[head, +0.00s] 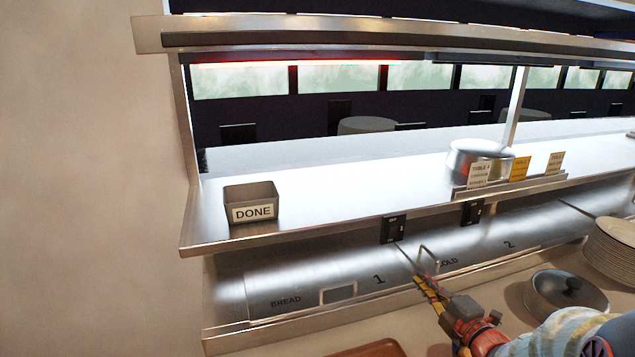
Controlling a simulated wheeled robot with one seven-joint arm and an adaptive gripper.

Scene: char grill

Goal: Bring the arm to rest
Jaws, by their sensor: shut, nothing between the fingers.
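My gripper (428,283) is at the lower middle of the head view, with my arm reaching in from the lower right. It is shut and empty. Its tips are close to a metal handle (428,257) on the front of the steel drawer unit (350,268). I cannot tell whether they touch it.
A steel shelf (340,180) overhangs the unit and bears a box marked DONE (252,203), a round metal pot (475,156) and order cards (519,169).

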